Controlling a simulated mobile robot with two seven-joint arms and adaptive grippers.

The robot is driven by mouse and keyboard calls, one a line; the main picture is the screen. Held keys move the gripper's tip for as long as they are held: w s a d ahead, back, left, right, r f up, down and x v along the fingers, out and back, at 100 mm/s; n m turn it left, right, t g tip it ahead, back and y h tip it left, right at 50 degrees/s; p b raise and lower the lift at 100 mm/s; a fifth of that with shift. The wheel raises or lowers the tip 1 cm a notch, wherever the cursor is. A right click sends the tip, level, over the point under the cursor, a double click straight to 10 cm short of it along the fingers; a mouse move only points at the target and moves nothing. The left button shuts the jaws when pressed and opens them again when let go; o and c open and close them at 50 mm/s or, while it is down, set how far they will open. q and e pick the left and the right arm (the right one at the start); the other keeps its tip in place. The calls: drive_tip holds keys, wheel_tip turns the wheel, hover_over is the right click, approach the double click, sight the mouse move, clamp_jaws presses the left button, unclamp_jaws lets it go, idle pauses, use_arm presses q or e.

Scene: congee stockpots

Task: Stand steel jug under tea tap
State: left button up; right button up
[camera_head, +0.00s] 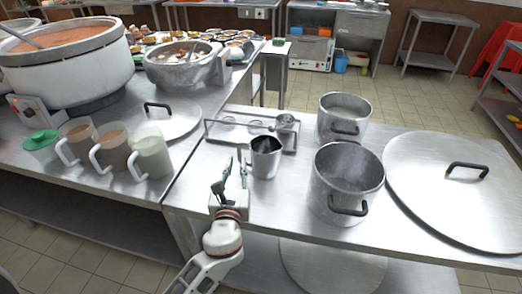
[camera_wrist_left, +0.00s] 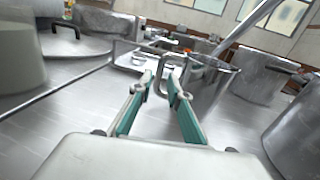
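A small steel jug (camera_head: 265,158) with a dark inside stands upright on the steel counter, left of two steel pots. My left gripper (camera_head: 236,172) is just left of the jug, low over the counter, pointing away from me. In the left wrist view, the jug (camera_wrist_left: 212,92) is just beyond the teal fingers of my left gripper (camera_wrist_left: 163,85). The fingers are apart, with the jug's handle side near the gap between the tips. I cannot tell whether they touch it. I cannot make out a tea tap. My right gripper is not in view.
A shallow wire-edged tray (camera_head: 237,139) with a ladle lies behind the jug. Two steel pots (camera_head: 345,185) (camera_head: 343,118) and a large lid (camera_head: 455,190) fill the right. Handled jugs (camera_head: 152,158) and a big stockpot (camera_head: 65,70) stand left. Bare counter lies left of my gripper.

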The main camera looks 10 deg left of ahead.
sight(239, 152)
use_arm(q)
drive_tip(key=shift+w+r, duration=0.1)
drive_tip(key=shift+w, duration=0.2)
drive_tip(key=shift+w+a, duration=0.15)
drive_tip(key=shift+w, duration=0.9)
drive_tip(key=w, duration=0.3)
drive_tip(key=shift+w+a+f+b, duration=0.25)
drive_tip(key=shift+f+b, duration=0.1)
drive_tip(key=shift+f, duration=0.05)
drive_tip(key=shift+w, duration=0.3)
drive_tip(key=shift+w+a, duration=0.1)
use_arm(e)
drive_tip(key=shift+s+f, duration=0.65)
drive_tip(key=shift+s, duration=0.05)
use_arm(q)
clamp_jaws()
